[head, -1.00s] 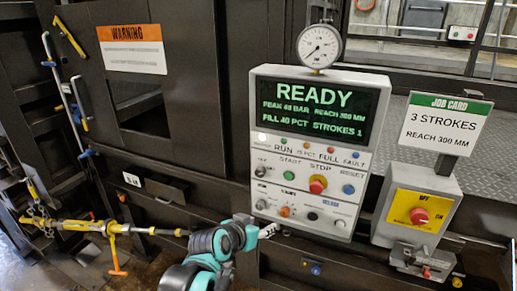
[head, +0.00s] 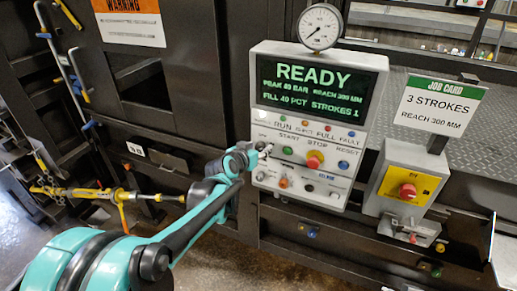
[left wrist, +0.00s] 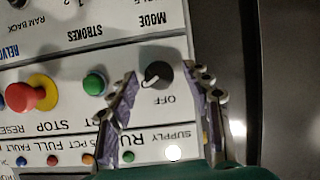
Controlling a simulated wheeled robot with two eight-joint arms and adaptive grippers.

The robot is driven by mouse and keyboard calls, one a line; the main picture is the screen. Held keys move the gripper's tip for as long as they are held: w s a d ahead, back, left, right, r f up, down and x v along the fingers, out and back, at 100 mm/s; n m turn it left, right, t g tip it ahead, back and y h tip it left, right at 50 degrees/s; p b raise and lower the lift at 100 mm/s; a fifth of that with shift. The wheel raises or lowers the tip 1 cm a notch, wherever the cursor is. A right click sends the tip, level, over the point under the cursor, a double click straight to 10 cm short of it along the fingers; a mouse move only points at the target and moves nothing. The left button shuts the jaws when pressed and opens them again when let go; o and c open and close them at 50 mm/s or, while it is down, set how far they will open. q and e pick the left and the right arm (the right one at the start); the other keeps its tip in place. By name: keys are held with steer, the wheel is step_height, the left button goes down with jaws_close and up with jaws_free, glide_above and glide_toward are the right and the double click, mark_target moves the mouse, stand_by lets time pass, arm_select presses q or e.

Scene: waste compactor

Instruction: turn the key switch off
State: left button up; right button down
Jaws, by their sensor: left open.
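The key switch (left wrist: 158,74) is a round dark knob with a light key or pointer edge, beside the word OFF on the white panel. It shows in the left wrist view, where the panel is upside down. My left gripper (left wrist: 160,88) is open, with one finger on each side of the knob; I cannot tell whether either touches it. In the head view my left gripper (head: 261,151) is at the left edge of the control panel (head: 347,141) and largely covers the switch. My right gripper is not in view.
The screen (head: 311,88) reads READY. A green button (left wrist: 94,84) sits close beside one finger. A red stop knob (head: 314,160) and other buttons share the panel. A grey box with a red knob (head: 407,190) and a job card (head: 437,105) stand at right.

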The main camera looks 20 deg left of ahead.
arm_select(q)
steer(key=shift+w+f, duration=0.1)
steer(key=shift+w, duration=0.1)
jaws_close()
stand_by(0.3)
steer(key=shift+a+f+n+h+b, duration=0.1)
steer(key=shift+n+h+b, duration=0.55)
steer(key=shift+n, duration=0.35)
steer(key=shift+a+n+h+b, duration=0.1)
steer(key=shift+n+h+b, duration=0.75)
steer(key=shift+n, duration=0.35)
steer(key=n+t+h+b, duration=0.1)
steer(key=n+h+b, duration=0.1)
steer(key=n, duration=0.1)
steer(key=shift+a+f+n+b, duration=0.1)
steer(key=shift+n+b, duration=0.2)
steer(key=shift+h, duration=0.3)
